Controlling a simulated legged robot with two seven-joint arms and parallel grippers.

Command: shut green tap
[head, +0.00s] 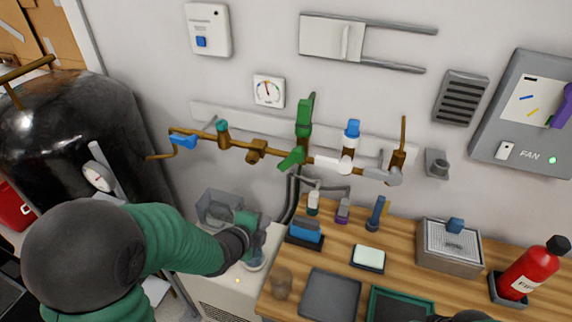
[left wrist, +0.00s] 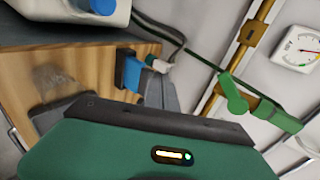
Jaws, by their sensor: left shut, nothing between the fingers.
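The green tap (head: 292,158) sits on the brass pipe on the wall, with its handle slanted across the pipe. A taller green part (head: 304,115) rises above it. In the left wrist view, the green tap (left wrist: 236,96) shows on the pipe, beyond my gripper's body. My left gripper (head: 254,262) is low and left of the tap, over the white cabinet and apart from the tap. It is shut and empty; its fingertips are hard to make out. My right gripper is not clearly seen.
The brass pipe also bears a blue-handled tap (head: 184,140), a teal-topped valve (head: 222,127) and a blue-capped white fitting (head: 350,135). A black tank (head: 80,130) stands left. The wooden bench (head: 335,265) holds several small items and a red extinguisher (head: 530,270).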

